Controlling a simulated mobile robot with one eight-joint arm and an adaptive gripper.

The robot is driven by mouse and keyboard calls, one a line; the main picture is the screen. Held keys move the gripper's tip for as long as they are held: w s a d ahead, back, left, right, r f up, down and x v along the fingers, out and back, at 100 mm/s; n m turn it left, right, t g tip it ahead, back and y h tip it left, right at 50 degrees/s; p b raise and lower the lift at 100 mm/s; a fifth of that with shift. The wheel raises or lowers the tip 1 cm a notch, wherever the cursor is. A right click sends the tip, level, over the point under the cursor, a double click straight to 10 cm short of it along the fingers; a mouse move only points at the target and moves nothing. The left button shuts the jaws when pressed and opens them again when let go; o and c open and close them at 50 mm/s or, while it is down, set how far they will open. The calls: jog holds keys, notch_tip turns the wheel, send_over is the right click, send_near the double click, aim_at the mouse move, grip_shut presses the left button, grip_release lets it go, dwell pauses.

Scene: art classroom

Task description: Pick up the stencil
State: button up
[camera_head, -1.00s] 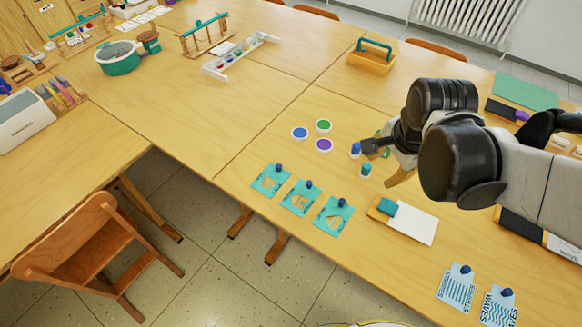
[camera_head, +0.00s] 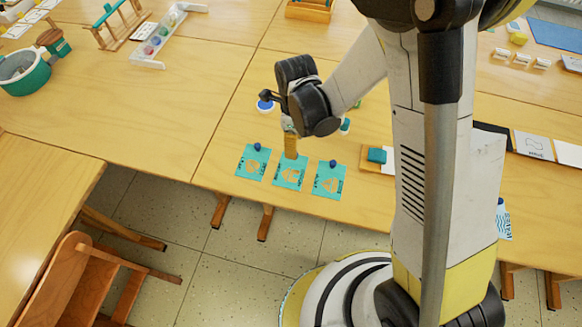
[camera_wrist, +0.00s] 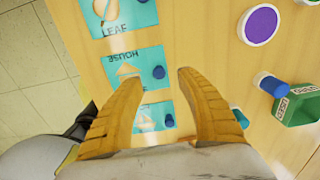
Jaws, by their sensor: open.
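Three teal stencil cards with dark blue knobs lie in a row near the table edge. The leaf stencil (camera_head: 246,168) is at the left and also tops the wrist view (camera_wrist: 140,14). The house stencil (camera_head: 298,183) is in the middle and shows in the wrist view (camera_wrist: 150,56). A third stencil (camera_head: 330,191) is at the right; in the wrist view (camera_wrist: 148,124) it is partly hidden by a finger. My gripper (camera_head: 290,157) points down over the house stencil. In the wrist view its yellow fingers (camera_wrist: 158,76) are apart, with the house stencil's knob between them; contact cannot be told.
A purple disc (camera_wrist: 261,24), a blue cylinder (camera_wrist: 271,86) and a green container (camera_wrist: 297,108) lie to the right in the wrist view. A teal block (camera_head: 377,155) lies on a board right of the stencils. The table left of the stencils is clear.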

aim_at(291, 168)
notch_tip(291, 168, down, 6)
jog(key=b, duration=0.2)
jog(key=shift+s+r+b, duration=0.1)
jog(key=shift+r+b, duration=0.15)
jog(key=shift+b, duration=0.15)
jog(key=shift+r, duration=0.1)
grip_shut()
